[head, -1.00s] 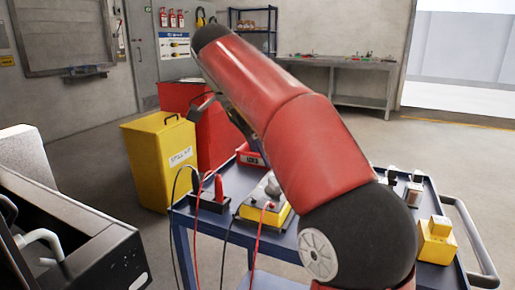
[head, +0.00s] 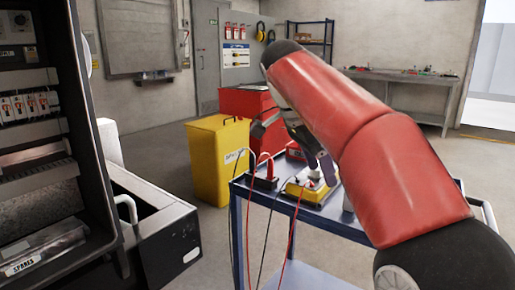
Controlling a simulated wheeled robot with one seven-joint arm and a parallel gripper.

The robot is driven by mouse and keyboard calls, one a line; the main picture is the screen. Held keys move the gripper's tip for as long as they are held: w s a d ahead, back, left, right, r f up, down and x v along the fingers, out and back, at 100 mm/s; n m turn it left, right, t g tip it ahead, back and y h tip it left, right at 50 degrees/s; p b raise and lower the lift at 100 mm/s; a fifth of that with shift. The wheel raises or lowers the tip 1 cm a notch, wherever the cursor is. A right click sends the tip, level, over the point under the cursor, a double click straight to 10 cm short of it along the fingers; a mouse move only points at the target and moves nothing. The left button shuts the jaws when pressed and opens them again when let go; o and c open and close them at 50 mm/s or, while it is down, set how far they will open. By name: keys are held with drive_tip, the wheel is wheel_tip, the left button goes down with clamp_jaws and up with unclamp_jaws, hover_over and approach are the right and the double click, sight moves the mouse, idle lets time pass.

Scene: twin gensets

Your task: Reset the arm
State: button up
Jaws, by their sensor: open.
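My red arm (head: 365,150) with dark joints reaches from the lower right up to the centre of the head view, its elbow end bent over at the top. My gripper (head: 298,138) shows only in part, below and behind the red link, above the blue cart. It is open, and I see nothing held in it. Most of the hand and wrist is hidden by the arm.
The blue cart (head: 248,190) carries a yellow meter (head: 312,194) with red and black leads. A yellow bin (head: 212,165) and red cabinet (head: 240,103) stand behind. An open dark cabinet (head: 40,130) is close at left. A workbench (head: 405,77) stands at the back; floor between is clear.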

drive_tip(key=s+d+f+n+t+y, duration=0.3)
drive_tip(key=s+f+n, duration=1.2)
drive_tip(key=s+f, duration=0.5)
drive_tip(key=shift+s+d+f+t+y, duration=0.2)
drive_tip(key=shift+s+f+t+y, duration=0.15)
drive_tip(key=shift+f+t+y, duration=0.4)
